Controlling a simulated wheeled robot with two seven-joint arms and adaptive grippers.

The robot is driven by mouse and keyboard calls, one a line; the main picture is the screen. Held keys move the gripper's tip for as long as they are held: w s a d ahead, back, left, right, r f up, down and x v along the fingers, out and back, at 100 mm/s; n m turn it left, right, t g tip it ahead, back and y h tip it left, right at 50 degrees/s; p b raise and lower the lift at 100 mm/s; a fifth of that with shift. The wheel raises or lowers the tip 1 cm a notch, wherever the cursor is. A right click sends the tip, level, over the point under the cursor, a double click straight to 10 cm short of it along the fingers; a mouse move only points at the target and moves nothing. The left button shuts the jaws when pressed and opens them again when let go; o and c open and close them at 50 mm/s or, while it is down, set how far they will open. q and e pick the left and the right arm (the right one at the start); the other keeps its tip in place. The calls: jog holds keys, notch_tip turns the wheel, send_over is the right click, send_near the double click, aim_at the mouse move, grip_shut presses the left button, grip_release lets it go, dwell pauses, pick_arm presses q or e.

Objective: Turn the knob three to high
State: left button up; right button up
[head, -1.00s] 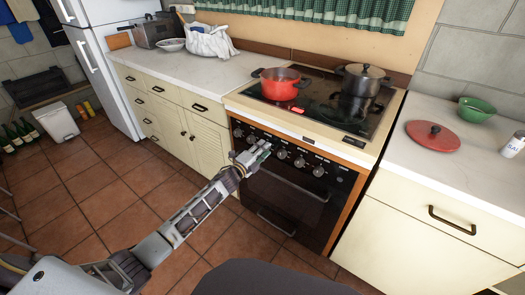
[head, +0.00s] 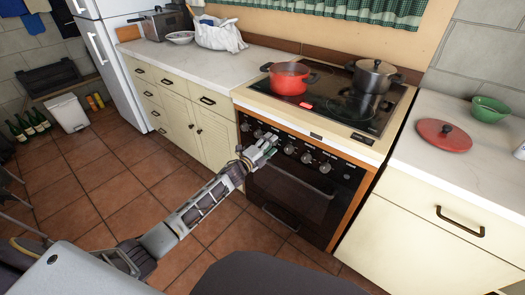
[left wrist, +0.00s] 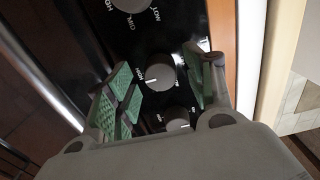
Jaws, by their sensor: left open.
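The stove's black knob panel (head: 337,170) carries a row of grey knobs. My left gripper (head: 270,146) is at this panel, left of its middle, and hides part of the row. In the left wrist view the open gripper (left wrist: 166,88) has its green-padded fingers on either side of one grey knob (left wrist: 160,72). This knob's white mark points left in that view. I cannot tell whether the fingers touch it. Another knob (left wrist: 132,4) shows at the top edge, and one (left wrist: 179,118) is partly hidden below. The knob numbers are not readable. My right gripper is not in view.
A red pot (head: 289,80) and a dark lidded pot (head: 371,77) stand on the hob. The oven door (head: 290,190) with its handle is below the panel. Cream cabinets flank the stove. A red lid (head: 443,136) and a green bowl (head: 489,109) are on the right counter.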

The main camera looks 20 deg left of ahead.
pick_arm(q)
jog(key=shift+s, duration=0.15)
jog(key=v, duration=1.1)
jog(key=shift+s+a, duration=0.15)
jog(key=shift+s, duration=0.15)
dwell(0.4)
dwell(0.5)
